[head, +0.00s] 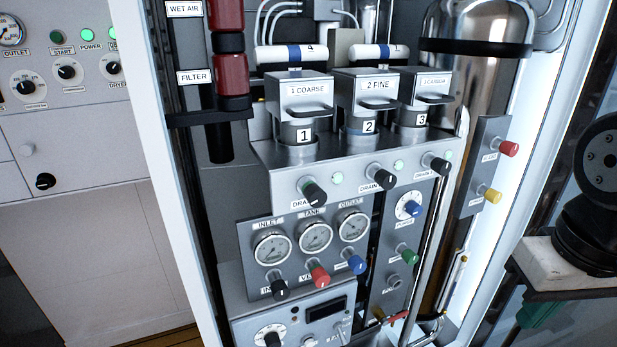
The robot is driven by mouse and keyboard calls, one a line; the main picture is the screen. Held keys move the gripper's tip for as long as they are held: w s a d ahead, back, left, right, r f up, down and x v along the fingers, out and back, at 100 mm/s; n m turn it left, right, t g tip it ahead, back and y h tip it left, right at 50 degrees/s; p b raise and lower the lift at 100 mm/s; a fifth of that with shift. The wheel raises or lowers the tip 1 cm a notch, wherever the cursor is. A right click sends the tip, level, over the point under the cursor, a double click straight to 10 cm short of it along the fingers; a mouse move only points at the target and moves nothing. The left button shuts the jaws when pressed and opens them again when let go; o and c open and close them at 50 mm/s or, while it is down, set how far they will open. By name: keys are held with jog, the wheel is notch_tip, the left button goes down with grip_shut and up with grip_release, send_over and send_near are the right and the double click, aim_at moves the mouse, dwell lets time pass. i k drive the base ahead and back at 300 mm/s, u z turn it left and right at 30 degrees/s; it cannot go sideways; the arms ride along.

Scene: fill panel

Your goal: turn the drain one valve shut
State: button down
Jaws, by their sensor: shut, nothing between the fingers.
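The drain one valve is a black knob (314,193) at the left end of the sloped grey front strip, below the filter canister marked 1 (303,134). Its label (301,204) starts with "DRA"; the knob hides the rest. The knob sticks out toward me with a pale mark on its end; I cannot tell its turn position. My gripper is not in view and nothing touches the knob.
Similar black drain knobs two (384,178) and three (440,164) sit to its right. Below are gauges (315,237) and a red knob (319,275). The cabinet's white left edge post (170,170) stands beside the panel. Space in front of the knob looks clear.

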aim_at(316, 198)
jog(key=u, duration=1.05)
jog(key=k, duration=0.6)
jog(key=z, duration=0.8)
